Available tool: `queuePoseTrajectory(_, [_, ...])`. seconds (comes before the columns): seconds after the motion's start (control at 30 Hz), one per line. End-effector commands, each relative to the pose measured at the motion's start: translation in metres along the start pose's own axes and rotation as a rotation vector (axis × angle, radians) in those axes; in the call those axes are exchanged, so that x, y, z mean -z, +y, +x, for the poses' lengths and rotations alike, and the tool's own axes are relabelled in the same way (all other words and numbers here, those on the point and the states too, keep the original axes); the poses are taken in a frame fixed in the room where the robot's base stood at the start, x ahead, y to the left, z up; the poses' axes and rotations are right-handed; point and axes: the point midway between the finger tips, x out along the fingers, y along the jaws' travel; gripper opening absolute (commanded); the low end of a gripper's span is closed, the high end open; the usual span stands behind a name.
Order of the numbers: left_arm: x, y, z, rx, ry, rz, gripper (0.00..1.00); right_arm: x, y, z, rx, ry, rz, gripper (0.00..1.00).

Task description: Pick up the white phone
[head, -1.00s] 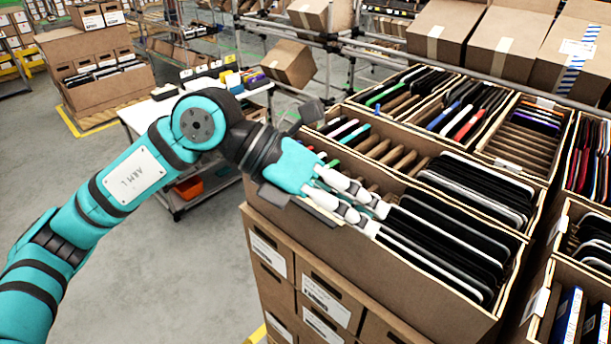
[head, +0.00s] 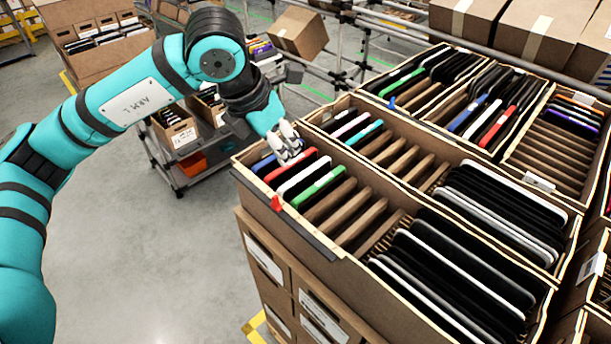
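A white phone (head: 303,176) stands on edge in the front carton (head: 338,270), between a red phone (head: 291,164) and a green phone (head: 320,187). A blue phone stands at the carton's left end. Another pale phone (head: 350,125) stands in the carton behind. My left gripper (head: 288,150) is above the left end of the front carton, by the blue and red phones and up-left of the white phone. Its white fingers point down and hide part of the blue phone. Their gap is too small to make out. My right gripper is not in view.
Several black phones (head: 470,270) fill the right part of the front carton. Empty slots with brown dividers (head: 345,213) lie right of the green phone. More divided cartons stand behind and to the right. A grey cart (head: 180,170) stands on the floor at left.

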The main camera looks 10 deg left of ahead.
Motion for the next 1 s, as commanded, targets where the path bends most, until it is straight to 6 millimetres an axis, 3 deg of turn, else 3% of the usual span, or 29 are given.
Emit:
queuePoseTrajectory(0.1, [-0.001,-0.001,0.024,0.004,0.005,-0.002,0.20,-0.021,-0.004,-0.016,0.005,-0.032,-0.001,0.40])
queuePoseTrajectory(0.17, [-0.001,-0.001,0.036,0.003,0.005,-0.001,0.20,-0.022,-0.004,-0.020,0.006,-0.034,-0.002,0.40])
queuePoseTrajectory(0.27, [-0.001,0.000,0.051,0.002,0.003,-0.002,0.20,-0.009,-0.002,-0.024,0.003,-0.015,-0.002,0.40])
queuePoseTrajectory(0.4, [-0.001,-0.001,0.063,0.001,0.001,0.000,0.20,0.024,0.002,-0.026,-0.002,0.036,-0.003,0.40])
queuePoseTrajectory(0.53, [-0.005,-0.001,0.070,0.003,0.002,0.000,0.20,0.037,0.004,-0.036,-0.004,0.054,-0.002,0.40])
queuePoseTrajectory(0.7, [-0.012,-0.001,0.094,0.003,0.004,-0.001,0.20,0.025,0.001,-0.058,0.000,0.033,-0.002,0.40])
queuePoseTrajectory(0.87, [-0.010,0.000,0.114,0.003,0.002,0.000,0.20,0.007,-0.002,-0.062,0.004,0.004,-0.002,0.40])
queuePoseTrajectory(1.0, [-0.010,-0.001,0.117,0.003,-0.001,0.000,0.20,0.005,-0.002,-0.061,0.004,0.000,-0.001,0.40])
